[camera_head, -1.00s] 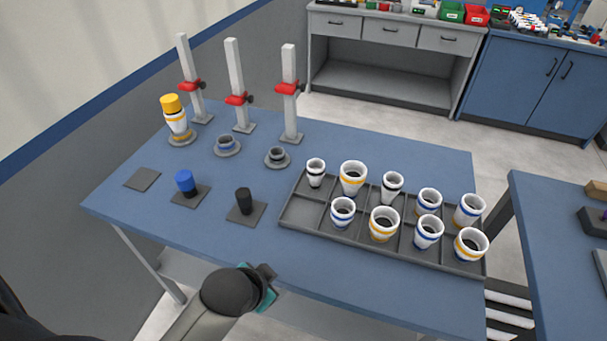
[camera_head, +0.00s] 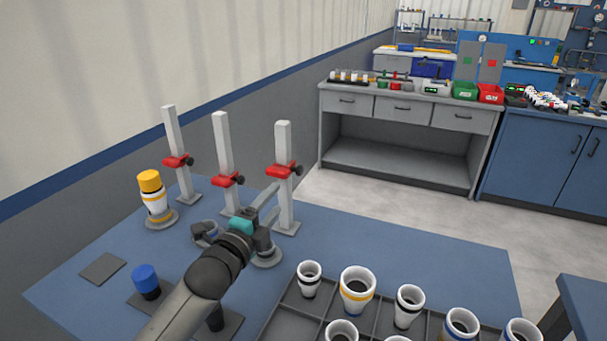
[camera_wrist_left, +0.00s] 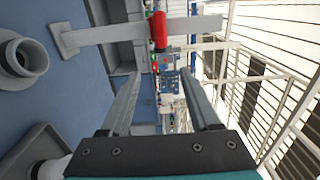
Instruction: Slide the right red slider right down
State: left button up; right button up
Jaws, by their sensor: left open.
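The right red slider (camera_head: 283,170) sits around the middle of the right grey post (camera_head: 284,205). In the left wrist view the red slider (camera_wrist_left: 159,31) is on the post (camera_wrist_left: 105,33), which runs sideways across the top of the picture. My left gripper (camera_head: 270,197) is in front of this post, a little below the slider. Its fingers are apart and empty, and in the wrist view the gripper (camera_wrist_left: 162,78) shows nothing held. The left slider (camera_head: 178,160) and middle slider (camera_head: 227,180) are at similar heights on their posts. My right gripper is not in view.
A yellow-topped cup stack (camera_head: 153,198) stands at the left. A blue-topped black peg (camera_head: 146,281) is near the front. A grey tray (camera_head: 285,316) with several cups fills the front right. The table behind it is clear (camera_head: 400,242).

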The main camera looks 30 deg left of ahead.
aim_at(298, 174)
pick_arm(q)
jog(key=w+b, duration=0.1)
jog(key=w, duration=0.3)
jog(key=w+b, duration=0.1)
jog(key=w, duration=0.3)
jog(key=w+b, duration=0.1)
jog(key=w, duration=0.3)
jog(key=shift+w+a, duration=0.3)
jog(key=shift+a, duration=0.05)
jog(key=shift+w, duration=1.05)
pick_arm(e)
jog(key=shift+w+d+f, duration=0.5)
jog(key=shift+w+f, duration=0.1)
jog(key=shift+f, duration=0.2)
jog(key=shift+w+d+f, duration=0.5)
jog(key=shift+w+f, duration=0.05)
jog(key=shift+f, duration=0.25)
pick_arm(q)
jog(key=shift+c, duration=0.2)
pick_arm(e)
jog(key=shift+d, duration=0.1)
pick_arm(q)
grip_shut()
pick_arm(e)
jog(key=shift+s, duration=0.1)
pick_arm(q)
jog(key=shift+r, duration=0.1)
